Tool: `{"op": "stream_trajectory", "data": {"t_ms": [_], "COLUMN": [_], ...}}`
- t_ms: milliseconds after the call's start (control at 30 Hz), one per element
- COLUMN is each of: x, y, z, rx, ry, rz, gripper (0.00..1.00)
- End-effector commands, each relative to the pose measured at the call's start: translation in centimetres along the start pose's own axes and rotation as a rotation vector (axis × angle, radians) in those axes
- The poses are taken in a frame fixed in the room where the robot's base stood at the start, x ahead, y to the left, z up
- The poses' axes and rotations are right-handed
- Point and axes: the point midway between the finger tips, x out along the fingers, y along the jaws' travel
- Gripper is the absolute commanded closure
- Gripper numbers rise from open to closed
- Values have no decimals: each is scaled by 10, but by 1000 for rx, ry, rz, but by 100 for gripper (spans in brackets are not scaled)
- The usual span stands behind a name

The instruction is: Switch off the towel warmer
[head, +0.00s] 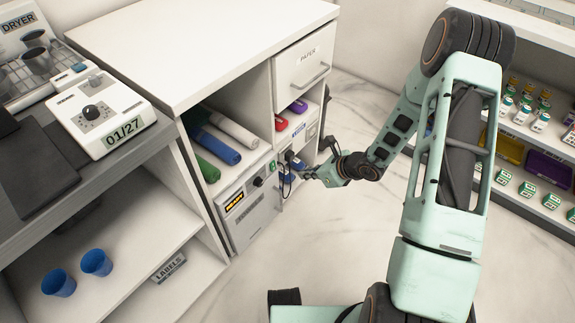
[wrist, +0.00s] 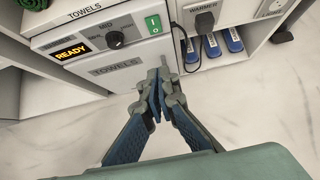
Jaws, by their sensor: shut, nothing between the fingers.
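The towel warmer (head: 239,214) is a grey unit low in the white cabinet, marked TOWELS in the wrist view (wrist: 118,70). Its display (wrist: 70,50) is lit and reads READY. A dark dial (wrist: 115,39) sits on the panel, and a green rocker switch (wrist: 153,24) is at the panel's right end. A dark cord runs from a plug (wrist: 205,20) at the WARMER label on the neighbouring bay. My gripper (wrist: 157,75) is shut and empty, in front of the warmer's lower right front and below the switch. In the head view my gripper (head: 312,175) is beside the cabinet front.
Rolled towels (head: 222,144) lie on the shelf above the warmer. Blue-and-white items (wrist: 212,46) stand in the bay to its right. A PAPER drawer (head: 303,62) is above. A shelf of small boxes (head: 525,165) stands at right. The marble floor (head: 290,250) in front is clear.

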Motion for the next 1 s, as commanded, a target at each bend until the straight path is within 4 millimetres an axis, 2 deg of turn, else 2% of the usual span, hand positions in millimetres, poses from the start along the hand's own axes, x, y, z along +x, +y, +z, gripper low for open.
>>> {"op": "stream_trajectory", "data": {"t_ms": [367, 533, 667, 1000], "x": [0, 11, 33, 105], "y": [2, 3, 4, 3], "z": [0, -1, -2, -2], "rx": [-3, -4, -4, -4], "ry": [2, 2, 1, 1], "rz": [2, 5, 5, 4], "gripper": [100, 100, 100, 100]}}
